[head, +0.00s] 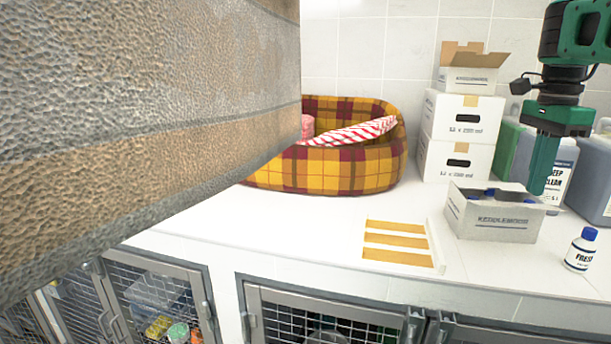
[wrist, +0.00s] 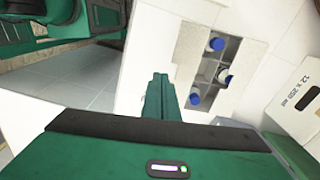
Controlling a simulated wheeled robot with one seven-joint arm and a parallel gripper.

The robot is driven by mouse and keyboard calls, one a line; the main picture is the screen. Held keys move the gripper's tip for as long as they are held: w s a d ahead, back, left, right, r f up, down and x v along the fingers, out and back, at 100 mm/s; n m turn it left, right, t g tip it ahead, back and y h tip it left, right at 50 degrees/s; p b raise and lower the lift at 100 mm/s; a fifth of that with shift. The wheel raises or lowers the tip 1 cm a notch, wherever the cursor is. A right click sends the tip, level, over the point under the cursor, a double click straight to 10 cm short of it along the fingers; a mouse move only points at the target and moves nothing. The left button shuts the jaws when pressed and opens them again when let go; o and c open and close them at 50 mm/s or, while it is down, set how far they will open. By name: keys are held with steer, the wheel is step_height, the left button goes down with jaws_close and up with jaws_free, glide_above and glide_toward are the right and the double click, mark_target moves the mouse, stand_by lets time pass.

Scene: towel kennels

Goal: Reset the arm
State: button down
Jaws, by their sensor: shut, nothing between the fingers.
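My gripper (head: 538,188) is at the right of the head view, pointing down over the back right part of the open white box (head: 488,226). Its green fingers are together and hold nothing. They also show in the middle of the wrist view (wrist: 161,82), beside the same box (wrist: 187,48). Blue-capped bottles (wrist: 217,44) stand in that box's compartments. In the head view the box's front wall hides most of them. From the head view I cannot tell how high the fingertips are above the box.
A blue-capped bottle (head: 581,250) stands near the counter's front edge. Jugs (head: 560,165) and stacked cartons (head: 455,138) stand behind. A plaid pet bed (head: 350,168) holds striped cloth. A large textured banded surface (head: 140,110) blocks the left. Wire-doored kennels (head: 325,315) lie below.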

steer(key=s+a+f+n, duration=0.2)
steer(key=s+f+n, duration=0.4)
steer(key=s+f, duration=0.5)
steer(key=s+a+f+n, duration=0.3)
steer(key=s+f+n, duration=0.4)
steer(key=s+f, duration=0.4)
steer(key=s, duration=0.3)
steer(key=shift+s+f, duration=0.2)
steer(key=shift+f, duration=0.05)
steer(key=shift+w+f, duration=0.2)
steer(key=shift+w, duration=0.45)
